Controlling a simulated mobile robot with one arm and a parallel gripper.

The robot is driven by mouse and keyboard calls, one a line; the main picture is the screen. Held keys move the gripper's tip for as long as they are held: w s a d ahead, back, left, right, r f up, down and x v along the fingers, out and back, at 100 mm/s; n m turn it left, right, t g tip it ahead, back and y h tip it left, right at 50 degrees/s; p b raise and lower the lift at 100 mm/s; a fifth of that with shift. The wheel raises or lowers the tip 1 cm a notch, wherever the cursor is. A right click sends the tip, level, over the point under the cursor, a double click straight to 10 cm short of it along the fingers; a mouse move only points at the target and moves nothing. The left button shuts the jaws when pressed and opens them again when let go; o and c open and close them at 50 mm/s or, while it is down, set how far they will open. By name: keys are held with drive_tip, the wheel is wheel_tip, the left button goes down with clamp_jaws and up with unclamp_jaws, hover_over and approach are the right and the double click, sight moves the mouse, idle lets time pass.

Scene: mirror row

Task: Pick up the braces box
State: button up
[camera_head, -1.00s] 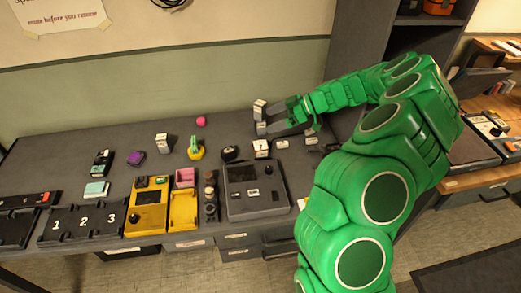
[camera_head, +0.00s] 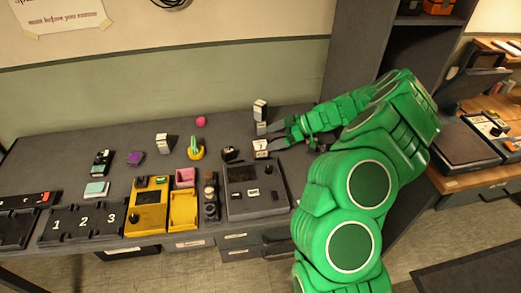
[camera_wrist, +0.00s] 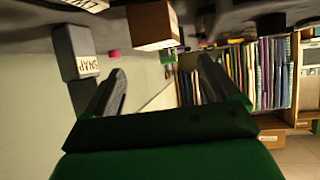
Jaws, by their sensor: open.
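No label that I can read says braces, so I cannot tell for sure which box it is. A small white box with dark marks (camera_head: 261,146) stands by the fingertips in the head view. A white-topped box (camera_head: 260,108) sits above a grey block (camera_head: 261,128) just behind it. In the wrist view a brown box with a pale face (camera_wrist: 152,24) is beyond the fingertips, and a grey box marked SNAP (camera_wrist: 76,52) is at the left. My gripper (camera_head: 271,138) is open, its fingers apart and empty in the wrist view (camera_wrist: 160,82).
A grey console (camera_head: 253,205), a yellow case (camera_head: 146,212) and a numbered tray (camera_head: 84,222) line the table's front edge. A black round item (camera_head: 230,154) and a cactus in a yellow pot (camera_head: 196,150) stand left of my gripper. A dark shelf unit (camera_head: 350,50) rises behind my arm.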

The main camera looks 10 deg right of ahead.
sight(264, 144)
drive_tip(key=a+f, duration=0.2)
drive_tip(key=f, duration=0.1)
drive_tip(key=shift+w+f, duration=0.15)
drive_tip(key=shift+w+a+f, duration=0.1)
drive_tip(key=shift+a+f, duration=0.1)
drive_tip(key=shift+a, duration=0.1)
drive_tip(key=shift+c, duration=0.2)
drive_tip(key=c, duration=1.2)
